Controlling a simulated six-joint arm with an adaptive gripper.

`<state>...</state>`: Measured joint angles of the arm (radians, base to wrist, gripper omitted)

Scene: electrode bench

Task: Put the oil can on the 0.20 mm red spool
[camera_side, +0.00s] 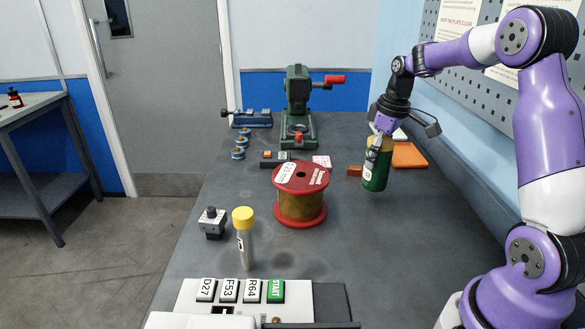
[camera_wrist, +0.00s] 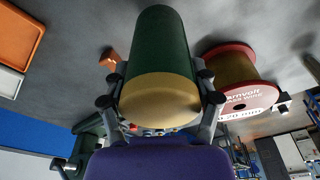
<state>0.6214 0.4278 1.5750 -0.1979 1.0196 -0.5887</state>
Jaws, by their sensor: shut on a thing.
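The oil can, green with a tan band at the top, is in my gripper in the side view (camera_side: 376,168) and fills the middle of the wrist view (camera_wrist: 160,50). My gripper (camera_side: 380,140) is shut on its upper part, and the fingers show on both sides of it in the wrist view (camera_wrist: 160,102). The can looks nearly upright; whether its base touches the bench cannot be told. The red spool (camera_side: 300,172) stands left of the can, apart from it, wound with brownish wire. In the wrist view the spool (camera_wrist: 243,92) is at right, its label showing ".20 mm". Its top is bare.
A green press (camera_side: 298,105) and blue vise (camera_side: 252,119) are behind. An orange tray (camera_side: 408,155) lies behind the can. A button panel (camera_side: 240,291) is in front.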

